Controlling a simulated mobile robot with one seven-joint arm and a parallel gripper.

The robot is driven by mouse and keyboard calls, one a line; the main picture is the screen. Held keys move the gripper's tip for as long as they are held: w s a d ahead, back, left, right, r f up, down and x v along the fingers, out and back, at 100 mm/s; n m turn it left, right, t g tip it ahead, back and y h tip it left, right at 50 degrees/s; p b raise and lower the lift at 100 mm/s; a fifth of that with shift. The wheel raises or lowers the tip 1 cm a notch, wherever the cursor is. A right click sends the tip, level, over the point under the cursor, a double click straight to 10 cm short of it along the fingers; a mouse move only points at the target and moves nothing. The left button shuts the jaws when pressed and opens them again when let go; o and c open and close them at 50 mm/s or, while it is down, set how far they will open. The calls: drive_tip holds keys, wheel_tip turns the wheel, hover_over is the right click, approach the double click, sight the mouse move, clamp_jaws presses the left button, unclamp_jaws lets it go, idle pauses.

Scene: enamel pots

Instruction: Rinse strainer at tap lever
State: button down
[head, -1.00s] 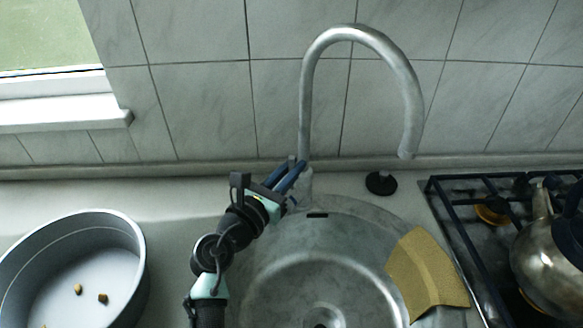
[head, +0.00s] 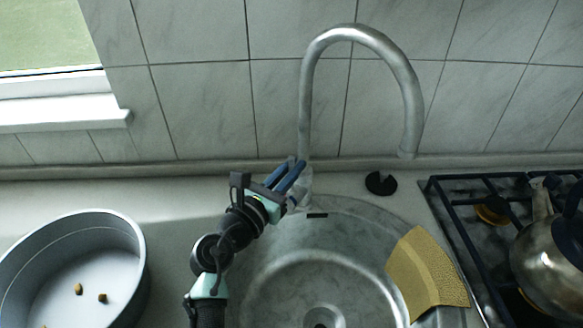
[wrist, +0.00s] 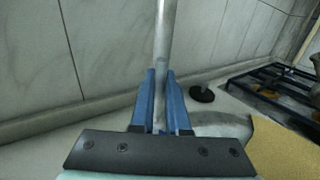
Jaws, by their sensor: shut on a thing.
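The silvery tap (head: 304,110) rises behind the sink and its spout arches over to the right. My gripper (head: 297,168) is at the foot of the tap. In the wrist view its two blue fingers (wrist: 160,88) stand on either side of the tap's lower part (wrist: 163,45). The gripper is shut on the tap lever, which is mostly hidden between the fingers. No water shows under the spout. I cannot make out a strainer in either view.
A round metal sink (head: 300,282) lies below the tap. A yellow sponge-like piece (head: 425,272) rests over its right rim. A black disc with a stub (head: 381,184) sits behind it. A grey pan (head: 140,262) with small bits stands left, a kettle (head: 545,262) on the hob right.

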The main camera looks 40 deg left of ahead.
drive_tip(key=shift+f, duration=0.15)
drive_tip(key=shift+s+f+t+b, duration=0.25)
drive_tip(key=shift+t+b, duration=0.15)
drive_tip(key=shift+b, duration=0.85)
drive_tip(key=shift+s+r+t+b, duration=0.25)
drive_tip(key=shift+t+b, duration=0.05)
drive_tip(key=shift+b, duration=0.25)
drive_tip(key=c, duration=0.9)
unclamp_jaws()
drive_tip(key=shift+r, duration=0.1)
drive_tip(key=s+f, duration=0.1)
drive_tip(key=s, duration=1.2)
drive_tip(key=shift+d+f, duration=0.25)
drive_tip(key=shift+d, duration=0.15)
